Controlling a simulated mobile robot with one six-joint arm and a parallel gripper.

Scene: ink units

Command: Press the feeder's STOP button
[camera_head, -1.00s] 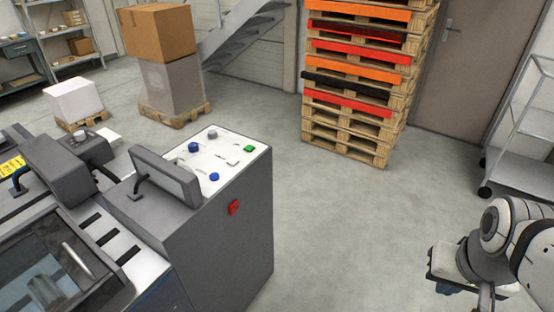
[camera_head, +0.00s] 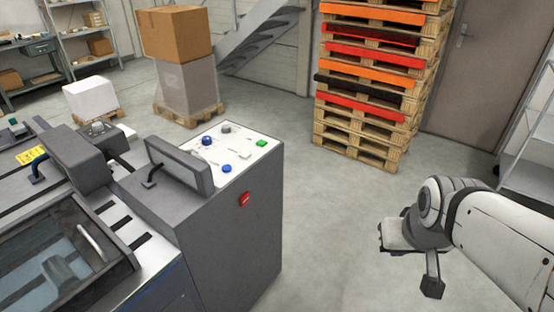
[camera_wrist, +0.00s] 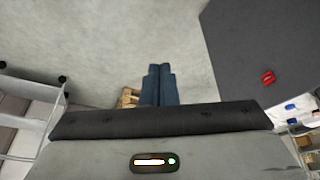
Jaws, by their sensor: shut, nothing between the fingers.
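The feeder is a dark grey machine; its cabinet (camera_head: 235,235) stands left of centre in the head view. A small red button (camera_head: 244,199) sits on the cabinet's side face, below the panel edge. It also shows in the wrist view (camera_wrist: 267,78), at the right; its lettering is too small to read. The white panel on top (camera_head: 238,139) carries blue, grey and green buttons (camera_head: 262,143). My gripper (camera_head: 433,288) is at the right over open floor, well apart from the cabinet. In the wrist view its fingers (camera_wrist: 159,70) are together and empty.
A tilted grey screen (camera_head: 180,165) stands beside the panel. A tall pallet stack (camera_head: 365,135) is behind, with a wheeled rack (camera_head: 530,150) at the right. Boxes on a pallet (camera_head: 185,90) stand at the back left. The floor between cabinet and gripper is clear.

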